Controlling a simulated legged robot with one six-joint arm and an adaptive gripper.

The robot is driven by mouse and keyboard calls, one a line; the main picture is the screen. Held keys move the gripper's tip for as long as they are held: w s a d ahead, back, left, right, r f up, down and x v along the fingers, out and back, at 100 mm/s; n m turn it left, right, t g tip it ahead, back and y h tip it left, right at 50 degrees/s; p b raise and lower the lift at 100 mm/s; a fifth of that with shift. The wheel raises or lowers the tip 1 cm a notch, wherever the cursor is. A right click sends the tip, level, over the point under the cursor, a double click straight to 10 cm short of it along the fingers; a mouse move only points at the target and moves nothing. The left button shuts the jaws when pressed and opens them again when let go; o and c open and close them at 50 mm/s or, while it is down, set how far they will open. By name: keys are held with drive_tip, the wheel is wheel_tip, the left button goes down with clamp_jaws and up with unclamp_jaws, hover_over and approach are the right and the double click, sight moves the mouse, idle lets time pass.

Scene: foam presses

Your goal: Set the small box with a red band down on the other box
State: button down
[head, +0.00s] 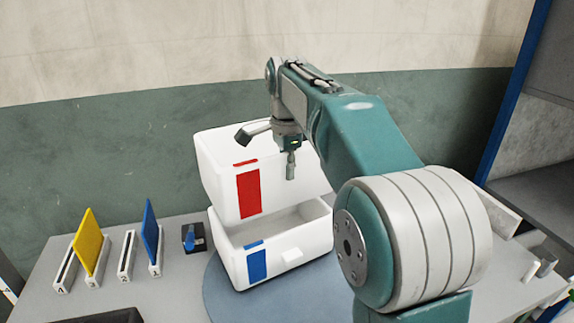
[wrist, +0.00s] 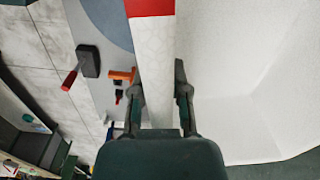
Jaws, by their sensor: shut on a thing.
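The white box with a red band (head: 285,195) hangs over the other box, slightly tilted. In the wrist view its wall (wrist: 155,65) runs between my two fingers, with the red band at the top. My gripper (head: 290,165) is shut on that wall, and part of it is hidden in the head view. The other white box, with a blue band (head: 286,262), stands open on a round blue-grey disc. Part of its inside shows beneath the held box. I cannot tell whether the two boxes touch at the back left.
The grey table (head: 185,285) carries slotted holders at the left with a yellow plate (head: 87,240) and a blue plate (head: 150,230). A small dark block with a blue handle (head: 190,238) is left of the boxes. A wall stands behind.

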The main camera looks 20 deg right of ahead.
sight(288, 200)
drive_tip(key=shift+d+f, duration=0.1)
drive_tip(key=shift+f, duration=3.8)
drive_tip(key=c, duration=0.5)
unclamp_jaws()
drive_tip(key=shift+c, duration=0.2)
wheel_tip(288, 200, up, 11)
drive_tip(key=shift+r, duration=0.4)
